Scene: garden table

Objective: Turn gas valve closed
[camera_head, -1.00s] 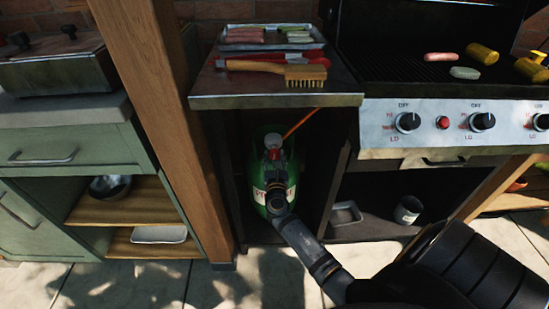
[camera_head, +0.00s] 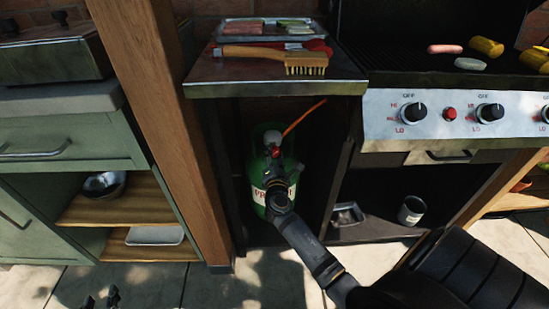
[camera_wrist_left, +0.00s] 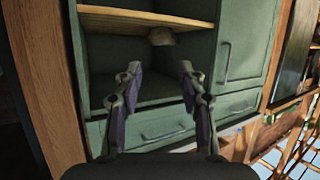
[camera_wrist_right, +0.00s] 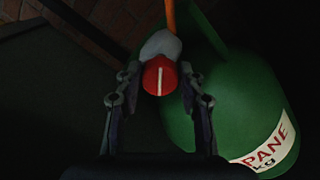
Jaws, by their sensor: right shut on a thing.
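A green propane bottle (camera_head: 262,175) stands in the open dark cabinet under the side shelf. It also shows in the right wrist view (camera_wrist_right: 235,100). Its red gas valve knob (camera_wrist_right: 160,77) has a white line that looks nearly upright in the right wrist view. A grey-white regulator (camera_wrist_right: 161,46) and an orange hose (camera_head: 303,117) sit beyond the knob. My right gripper (camera_wrist_right: 159,78) is shut on the knob, one finger at each side. My left gripper (camera_head: 100,299) is at the bottom left edge of the head view. In the left wrist view (camera_wrist_left: 160,68) it is open and empty.
The side shelf (camera_head: 280,89) above the bottle holds a brush (camera_head: 305,65) and a food tray. The grill (camera_head: 460,115) is at the right. A wooden post (camera_head: 160,130) stands left of the bottle, beside a green cabinet (camera_head: 60,150).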

